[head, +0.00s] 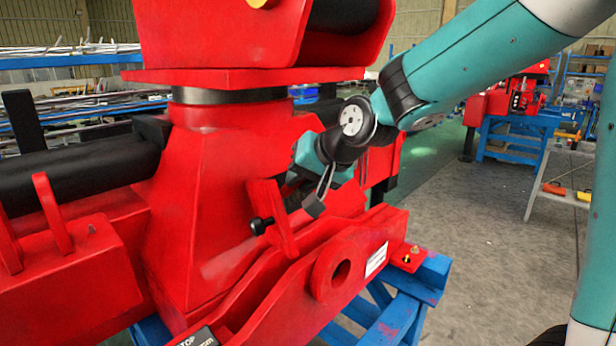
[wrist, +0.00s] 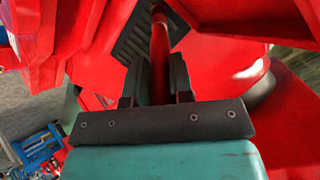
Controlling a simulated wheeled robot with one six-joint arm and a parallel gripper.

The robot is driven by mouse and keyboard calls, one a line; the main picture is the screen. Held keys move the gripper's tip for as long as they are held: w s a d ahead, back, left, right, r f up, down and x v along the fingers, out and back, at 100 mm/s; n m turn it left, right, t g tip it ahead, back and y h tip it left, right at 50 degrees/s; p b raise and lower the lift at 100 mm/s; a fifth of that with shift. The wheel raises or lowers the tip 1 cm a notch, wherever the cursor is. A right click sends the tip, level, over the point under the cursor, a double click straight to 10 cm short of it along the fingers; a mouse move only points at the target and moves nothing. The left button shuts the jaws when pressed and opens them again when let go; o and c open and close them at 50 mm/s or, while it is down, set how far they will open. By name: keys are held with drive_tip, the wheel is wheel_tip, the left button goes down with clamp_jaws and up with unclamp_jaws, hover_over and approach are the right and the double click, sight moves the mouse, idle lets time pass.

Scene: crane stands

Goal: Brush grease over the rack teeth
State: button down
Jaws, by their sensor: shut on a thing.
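My gripper (wrist: 158,75) is shut on a slim red handle (wrist: 160,45) in the wrist view. The handle runs away from the fingers, with a small dark end at the top of the picture. I take it for the brush; its bristles cannot be made out. A dark ribbed strip (wrist: 132,38), which looks like the rack teeth, lies just left of the handle's far part. I cannot tell whether the brush touches it. No grease can be told apart. In the head view my gripper (head: 314,204) is partly hidden among red crane parts, right of the column.
The red crane column (head: 210,200) stands close by the gripper. A red lug plate (head: 345,265) with a round hole is in front, on a blue stand (head: 400,310). Open floor (head: 480,240) lies to the right.

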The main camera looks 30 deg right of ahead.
drive_tip(key=shift+d, duration=0.1)
drive_tip(key=w+d+p, duration=0.1)
drive_tip(key=w+d, duration=0.3)
drive_tip(key=d, duration=0.9)
drive_tip(key=shift+w, duration=0.4)
idle(0.7)
drive_tip(key=s+d+r+p, duration=0.1)
drive_tip(key=s+d+r, duration=0.1)
drive_tip(key=s, duration=0.3)
drive_tip(key=shift+s+r, duration=0.15)
drive_tip(key=shift+r, duration=0.05)
drive_tip(key=shift+s, duration=0.1)
idle(0.4)
drive_tip(key=shift+s+d+r+p, duration=0.2)
drive_tip(key=shift+s+d+r, duration=0.1)
drive_tip(key=shift+s, duration=0.3)
drive_tip(key=shift+s+d+r+p, duration=0.15)
drive_tip(key=shift+s+r, duration=0.1)
drive_tip(key=shift+s, duration=0.35)
drive_tip(key=shift+w, duration=0.15)
